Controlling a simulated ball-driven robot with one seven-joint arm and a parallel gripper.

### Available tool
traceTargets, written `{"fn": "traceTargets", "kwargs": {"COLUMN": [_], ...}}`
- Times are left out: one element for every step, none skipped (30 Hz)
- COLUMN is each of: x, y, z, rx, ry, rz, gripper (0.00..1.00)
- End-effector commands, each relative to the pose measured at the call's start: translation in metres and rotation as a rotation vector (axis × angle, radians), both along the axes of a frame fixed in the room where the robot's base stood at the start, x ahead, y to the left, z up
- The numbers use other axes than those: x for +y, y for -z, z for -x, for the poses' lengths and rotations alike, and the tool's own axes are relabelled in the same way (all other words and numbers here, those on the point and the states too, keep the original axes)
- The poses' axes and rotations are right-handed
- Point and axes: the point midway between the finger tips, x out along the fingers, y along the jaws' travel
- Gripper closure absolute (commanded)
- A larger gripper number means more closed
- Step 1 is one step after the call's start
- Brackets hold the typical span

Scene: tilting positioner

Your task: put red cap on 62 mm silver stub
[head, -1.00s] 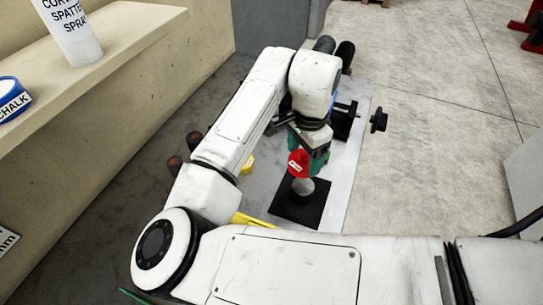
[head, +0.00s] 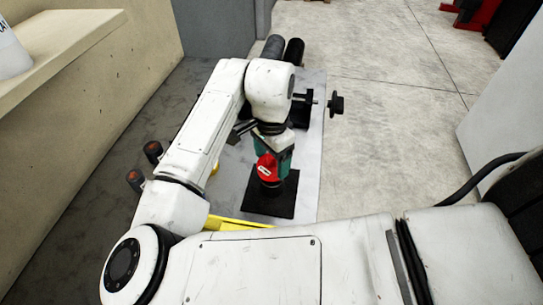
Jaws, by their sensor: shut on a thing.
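The red cap (head: 266,170) is held in my gripper (head: 274,158), which has teal parts and hangs from the white arm. The cap sits low over the black square plate (head: 284,201). A dark, shadowed round shape (head: 270,188) shows directly under the cap, where the silver stub stands. The cap hides most of it, so I cannot tell whether the cap touches it or is seated. The fingertips are small and partly covered by the cap and the wrist.
The plate lies on a pale table (head: 312,150). A black handwheel (head: 336,104) sticks out at the right edge. Dark cylinders (head: 293,51) stand behind the arm. A yellow part (head: 232,223) lies in front. A beige shelf (head: 75,40) is at left. Open concrete floor is at right.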

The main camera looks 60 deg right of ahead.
Motion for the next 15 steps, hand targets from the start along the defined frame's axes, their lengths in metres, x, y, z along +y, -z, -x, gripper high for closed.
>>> {"fn": "traceTargets", "kwargs": {"x": [0.0, 0.0, 0.0, 0.0, 0.0, 0.0, 0.0, 0.0, 0.0, 0.0, 0.0, 0.0, 0.0, 0.0, 0.0], "y": [0.006, 0.008, 0.01, 0.012, 0.014, 0.017, 0.019, 0.021, 0.023, 0.025, 0.027, 0.03, 0.032, 0.034, 0.035], "z": [0.0, 0.0, 0.0, 0.0, 0.0, 0.0, 0.0, 0.0, 0.0, 0.0, 0.0, 0.0, 0.0, 0.0, 0.0], "rx": [0.0, 0.0, 0.0, 0.0, 0.0, 0.0, 0.0, 0.0, 0.0, 0.0, 0.0, 0.0, 0.0, 0.0, 0.001], "ry": [-0.001, -0.001, -0.001, -0.001, -0.001, -0.001, -0.001, -0.001, 0.0, 0.0, 0.0, 0.0, 0.0, 0.0, -0.001], "rz": [0.0, 0.0, 0.0, -0.001, -0.001, -0.001, -0.001, -0.001, -0.001, -0.001, -0.001, 0.0, 0.0, 0.0, 0.001], "gripper": [0.51, 0.51, 0.51, 0.51, 0.51, 0.51, 0.51, 0.51, 0.51, 0.51, 0.51, 0.51, 0.51, 0.51, 0.51]}}
